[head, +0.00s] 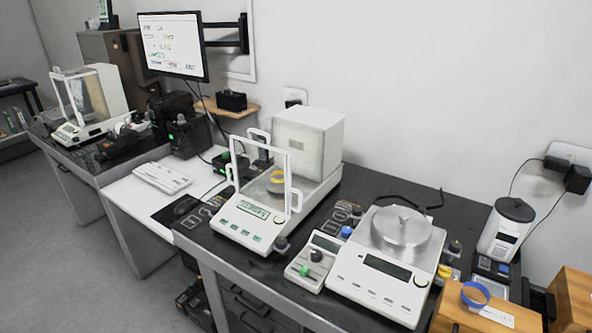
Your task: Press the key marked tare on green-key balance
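A white balance (240,222) with a glass draft shield stands on the dark table in the middle of the head view. A row of small green keys (240,232) runs along its sloped front panel, below a greenish display (253,209). The key lettering is too small to read. A dark object with a yellow band (277,178) is inside the shield. A second balance (372,290) with a round metal pan and pale keys stands to its right. Neither of my grippers is in view.
A small box with coloured knobs (323,246) stands between the two balances. Another shielded balance (69,131) is at the far left. A monitor (172,44) hangs at the back. A blue ring (475,294) lies on a wooden box at the right.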

